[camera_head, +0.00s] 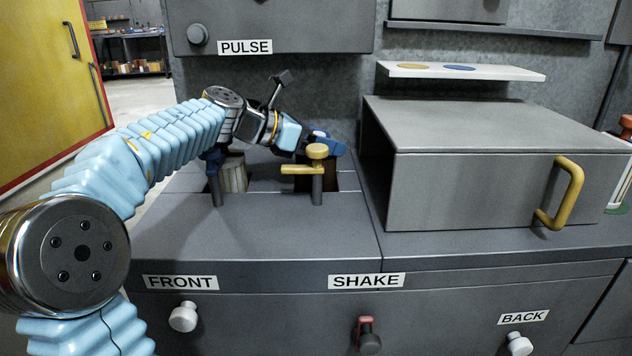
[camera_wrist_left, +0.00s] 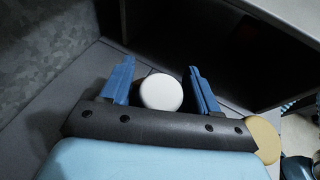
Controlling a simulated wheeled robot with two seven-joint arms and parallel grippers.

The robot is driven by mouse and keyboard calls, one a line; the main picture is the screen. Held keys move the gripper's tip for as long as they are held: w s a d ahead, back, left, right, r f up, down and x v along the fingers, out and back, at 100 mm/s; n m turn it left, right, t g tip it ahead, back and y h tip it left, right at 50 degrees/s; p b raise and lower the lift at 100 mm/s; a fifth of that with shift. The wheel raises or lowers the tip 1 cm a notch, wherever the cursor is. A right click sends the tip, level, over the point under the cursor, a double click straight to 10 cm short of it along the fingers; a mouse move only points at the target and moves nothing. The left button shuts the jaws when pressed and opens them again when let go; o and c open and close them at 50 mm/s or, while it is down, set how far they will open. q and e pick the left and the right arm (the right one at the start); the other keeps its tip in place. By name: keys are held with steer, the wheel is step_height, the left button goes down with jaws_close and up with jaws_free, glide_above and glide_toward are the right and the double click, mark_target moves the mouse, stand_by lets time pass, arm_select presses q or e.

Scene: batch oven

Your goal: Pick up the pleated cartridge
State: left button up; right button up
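A cream pleated cartridge (camera_head: 233,175) stands in the left opening of the grey counter, partly hidden behind my left arm and a blue-topped post. My left gripper (camera_head: 326,143) is over the right opening, just behind the yellow-topped clamp post (camera_head: 317,151). In the left wrist view the blue fingers (camera_wrist_left: 161,85) are open, with a white round top (camera_wrist_left: 161,92) between them and gaps on both sides. What is below that top is hidden, so I cannot tell whether it is pleated. My right gripper is not in view.
A grey box with a yellow handle (camera_head: 566,192) stands right of the openings, close to my left gripper. A white shelf (camera_head: 460,71) is above it. The counter front has knobs labelled FRONT, SHAKE and BACK. The counter (camera_head: 260,225) before the openings is clear.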

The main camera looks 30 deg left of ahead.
arm_select(q)
jaws_close()
steer(key=shift+r, duration=0.15)
